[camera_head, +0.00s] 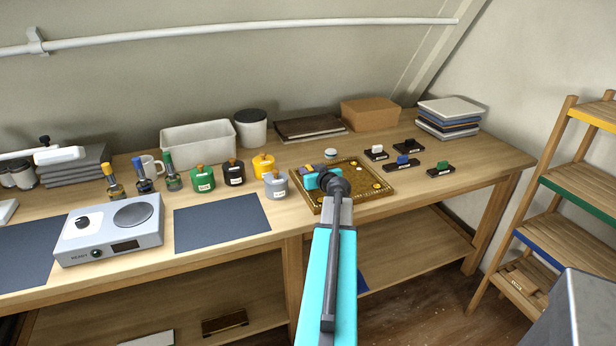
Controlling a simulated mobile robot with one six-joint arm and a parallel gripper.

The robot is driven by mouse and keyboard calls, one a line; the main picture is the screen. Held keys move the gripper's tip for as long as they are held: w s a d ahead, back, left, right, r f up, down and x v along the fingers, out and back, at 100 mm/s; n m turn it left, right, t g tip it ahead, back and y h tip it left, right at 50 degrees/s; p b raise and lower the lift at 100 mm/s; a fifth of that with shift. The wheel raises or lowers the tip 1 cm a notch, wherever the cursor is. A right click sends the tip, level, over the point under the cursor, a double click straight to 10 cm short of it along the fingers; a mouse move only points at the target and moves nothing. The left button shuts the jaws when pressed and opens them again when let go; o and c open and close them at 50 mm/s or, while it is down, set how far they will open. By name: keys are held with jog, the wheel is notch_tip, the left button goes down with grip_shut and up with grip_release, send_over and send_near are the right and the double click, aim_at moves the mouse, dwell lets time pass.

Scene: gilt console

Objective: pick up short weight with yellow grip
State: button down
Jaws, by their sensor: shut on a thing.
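My gripper (318,176) is over the left part of the gilt tray (366,172), seen from behind. Its jaws are shut on a small dark piece with a yellow part (306,168), which looks like the short weight with the yellow grip. My teal arm and wrist hide most of it, so I cannot tell whether it touches the tray. Other dark weights stand right of the tray, with white (376,153), black (408,147), blue (402,163) and green (440,168) grips.
A small round white-topped item (331,153) stands behind the tray. Left of it are grey (275,184), yellow (263,166), black (233,173) and green (203,179) jars. A dark mat (222,222) and a scale (110,229) lie further left.

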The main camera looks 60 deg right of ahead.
jog(key=shift+r, duration=0.85)
jog(key=s+a+b, duration=0.1)
jog(key=s, duration=0.2)
jog(key=s+a+b, duration=0.2)
jog(key=s, duration=0.1)
jog(key=s+a+b, duration=0.1)
jog(key=s+a, duration=0.1)
jog(key=s, duration=0.2)
jog(key=shift+a+r, duration=0.15)
jog(key=shift+r, duration=0.25)
jog(key=s+b, duration=0.1)
jog(key=b, duration=0.1)
jog(key=s+a+b, duration=0.1)
jog(key=b, duration=0.1)
jog(key=shift+d+r+b, duration=0.1)
jog(key=shift+b, duration=0.7)
jog(key=shift+s+b, duration=0.1)
jog(key=shift+b, duration=0.35)
jog(key=b, duration=0.3)
jog(key=shift+s+r, duration=0.1)
jog(key=shift+s, duration=0.15)
jog(key=b, duration=0.4)
jog(key=shift+s+a+b, duration=0.35)
jog(key=shift+s, duration=0.05)
jog(key=shift+s+a+r+b, duration=0.25)
jog(key=shift+s+b, duration=0.1)
jog(key=shift+b, duration=1.05)
